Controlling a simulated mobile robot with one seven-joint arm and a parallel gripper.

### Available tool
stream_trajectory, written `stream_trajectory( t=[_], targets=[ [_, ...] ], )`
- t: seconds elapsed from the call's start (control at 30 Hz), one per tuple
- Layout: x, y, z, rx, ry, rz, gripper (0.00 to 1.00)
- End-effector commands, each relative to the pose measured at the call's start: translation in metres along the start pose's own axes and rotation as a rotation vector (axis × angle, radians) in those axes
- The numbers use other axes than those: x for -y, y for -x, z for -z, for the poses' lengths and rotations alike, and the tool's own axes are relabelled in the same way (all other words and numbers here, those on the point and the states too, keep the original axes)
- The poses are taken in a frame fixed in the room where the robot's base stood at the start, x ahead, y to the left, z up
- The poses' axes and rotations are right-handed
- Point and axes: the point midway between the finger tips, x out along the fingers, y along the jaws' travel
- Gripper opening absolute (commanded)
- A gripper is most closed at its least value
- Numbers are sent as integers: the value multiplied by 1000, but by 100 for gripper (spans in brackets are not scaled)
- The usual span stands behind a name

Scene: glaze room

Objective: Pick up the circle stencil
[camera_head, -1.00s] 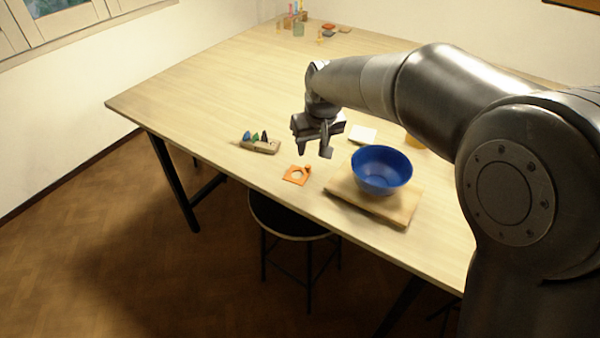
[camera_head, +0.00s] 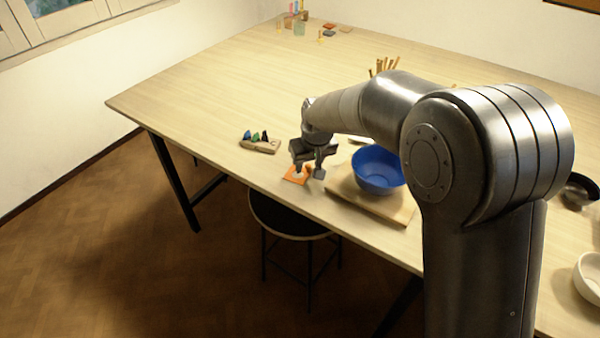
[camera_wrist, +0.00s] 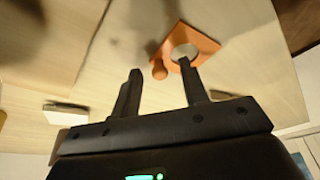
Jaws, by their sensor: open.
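The circle stencil (camera_head: 289,178) is a small orange square plate with a round opening and an upright orange knob at one corner. It lies flat on the table near the front edge, partly hidden by my gripper in the head view. In the wrist view the whole stencil (camera_wrist: 205,42) shows, with its knob (camera_wrist: 159,70) lined up with the gap between my fingertips. My gripper (camera_head: 309,171) is open and empty, low over the stencil. I cannot tell whether the fingers (camera_wrist: 160,68) are beside the knob or still above it.
A blue bowl (camera_head: 376,168) on a wooden board (camera_head: 399,208) stands just right of my gripper. A wooden holder with coloured pieces (camera_head: 262,146) is to the left. A stool (camera_head: 290,215) stands below the front edge. The table's left middle is clear.

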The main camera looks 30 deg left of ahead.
Motion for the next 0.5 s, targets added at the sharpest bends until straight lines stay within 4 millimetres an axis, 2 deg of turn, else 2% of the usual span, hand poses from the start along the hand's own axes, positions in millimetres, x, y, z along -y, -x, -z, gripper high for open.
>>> stream_trajectory(
  t=[0.07,0.5],
  targets=[
    [0,0,0,0,0,0,36],
    [0,0,0,1,0,0,0]
  ],
)
